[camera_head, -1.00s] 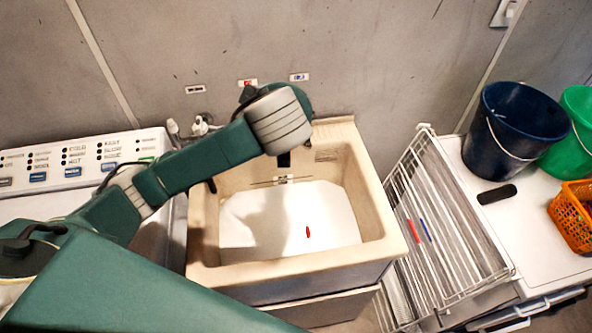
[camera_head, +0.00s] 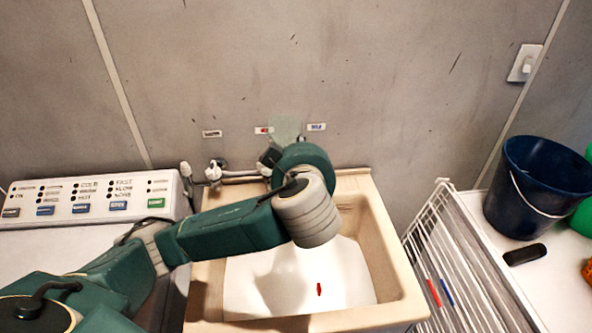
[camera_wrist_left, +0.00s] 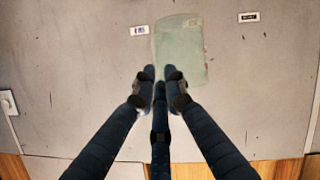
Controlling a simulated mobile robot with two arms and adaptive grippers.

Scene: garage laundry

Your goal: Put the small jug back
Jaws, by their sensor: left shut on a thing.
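The small jug (camera_wrist_left: 179,50) looks pale green and see-through in the left wrist view, with the grey wall behind it. My left gripper (camera_wrist_left: 163,75) is shut on its near end, and the jug reaches beyond the fingertips. In the head view, a pale green part of the jug (camera_head: 286,130) shows in front of the wall above the sink's back edge. My left arm and wrist hide the fingers there. My right gripper is in neither view.
The beige sink (camera_head: 405,290) lies below my arm, with a small red thing (camera_head: 319,289) in its white basin. Taps (camera_head: 214,171) are on the wall behind. A washing machine (camera_head: 95,196) stands left. A white drying rack (camera_head: 462,255) and dark blue bucket (camera_head: 535,190) are right.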

